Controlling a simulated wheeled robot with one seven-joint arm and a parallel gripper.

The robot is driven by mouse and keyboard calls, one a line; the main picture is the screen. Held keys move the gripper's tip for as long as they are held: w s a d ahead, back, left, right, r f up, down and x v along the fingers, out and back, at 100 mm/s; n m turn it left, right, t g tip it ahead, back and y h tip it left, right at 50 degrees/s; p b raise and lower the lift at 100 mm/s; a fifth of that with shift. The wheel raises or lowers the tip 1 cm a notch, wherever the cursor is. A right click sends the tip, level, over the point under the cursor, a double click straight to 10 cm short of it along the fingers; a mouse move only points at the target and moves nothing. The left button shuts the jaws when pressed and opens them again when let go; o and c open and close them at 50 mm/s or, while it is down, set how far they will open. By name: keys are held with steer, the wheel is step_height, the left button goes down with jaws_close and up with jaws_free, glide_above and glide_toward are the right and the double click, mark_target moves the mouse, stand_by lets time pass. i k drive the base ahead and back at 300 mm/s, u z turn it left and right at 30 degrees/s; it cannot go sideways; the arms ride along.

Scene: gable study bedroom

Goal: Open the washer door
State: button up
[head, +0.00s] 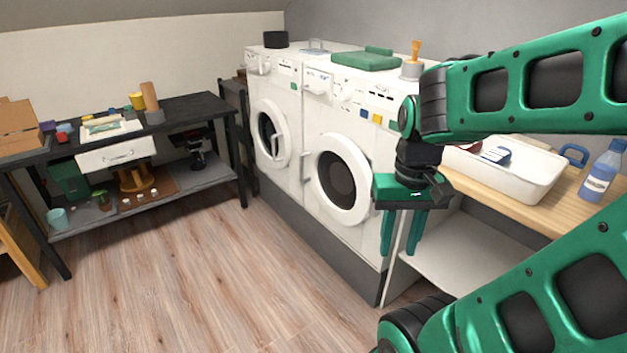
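Two white front-loading machines stand side by side; I cannot tell which one is the washer. The nearer machine has a round white door (357,205) with dark glass, and it looks shut. A pale upright handle (307,166) shows at its left side. The farther machine has a similar round door (264,112), also apparently shut. My gripper (398,250) hangs with its fingers down, to the right of the nearer door in the picture. Its two green fingers are apart with nothing between them. It hides part of the nearer machine's right front edge.
A wooden counter (478,193) at right holds a white basin (535,186) and a blue bottle (602,172). A black workbench (185,106) stands at left. The wooden floor (215,285) before the machines is clear.

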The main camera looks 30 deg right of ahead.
mark_target(340, 178)
steer(key=k, duration=0.8)
steer(key=z, duration=0.8)
steer(key=i, duration=1.9)
steer(key=u, duration=0.85)
steer(key=i, duration=0.5)
steer(key=u, duration=0.05)
